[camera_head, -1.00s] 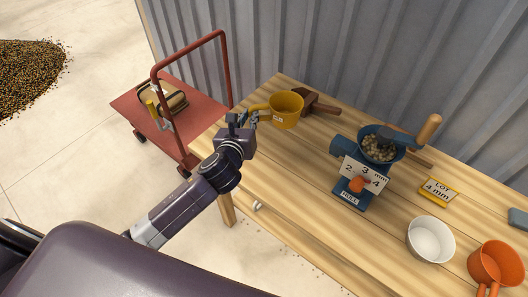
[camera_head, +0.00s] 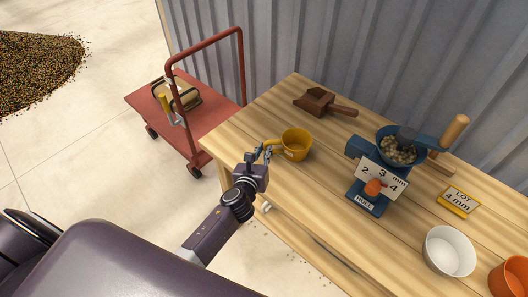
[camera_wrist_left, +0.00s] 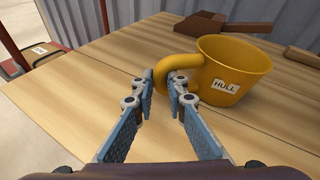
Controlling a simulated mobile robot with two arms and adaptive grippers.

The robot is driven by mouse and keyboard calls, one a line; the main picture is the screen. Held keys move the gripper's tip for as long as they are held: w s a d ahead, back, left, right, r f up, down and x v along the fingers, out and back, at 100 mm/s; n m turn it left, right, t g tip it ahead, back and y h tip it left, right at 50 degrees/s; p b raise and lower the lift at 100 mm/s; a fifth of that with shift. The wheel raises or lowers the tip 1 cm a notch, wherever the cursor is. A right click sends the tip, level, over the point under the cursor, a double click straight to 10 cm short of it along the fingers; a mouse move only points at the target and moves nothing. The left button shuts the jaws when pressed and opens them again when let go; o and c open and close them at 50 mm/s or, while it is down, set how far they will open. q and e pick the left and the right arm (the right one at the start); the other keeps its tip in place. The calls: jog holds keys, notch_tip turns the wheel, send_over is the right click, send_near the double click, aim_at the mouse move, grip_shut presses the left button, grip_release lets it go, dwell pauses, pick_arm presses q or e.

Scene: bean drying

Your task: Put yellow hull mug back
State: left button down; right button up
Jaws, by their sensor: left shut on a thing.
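The yellow mug (camera_head: 296,145) with a HULL label is at the left part of the wooden table (camera_head: 255,128), upright. In the left wrist view the yellow mug (camera_wrist_left: 234,70) shows its handle toward my fingers. My left gripper (camera_head: 266,152) is shut on the mug's handle, left of the cup; its fingertips also show in the left wrist view (camera_wrist_left: 161,84). The mug looks to be at or very near the table top; I cannot tell if it touches. My right gripper is not in view.
A brown wooden scoop (camera_head: 318,101) lies behind the mug. To the right stand a blue huller (camera_head: 368,190), a lot card (camera_head: 458,200), a white bowl (camera_head: 449,251) and an orange mug (camera_head: 512,278). A red cart (camera_head: 158,104) stands left of the table. Table in front of the mug is clear.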

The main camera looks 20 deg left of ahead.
pick_arm(q)
jog(key=shift+f, duration=0.1)
jog(key=c, duration=1.9)
grip_release()
jog(key=shift+c, duration=0.2)
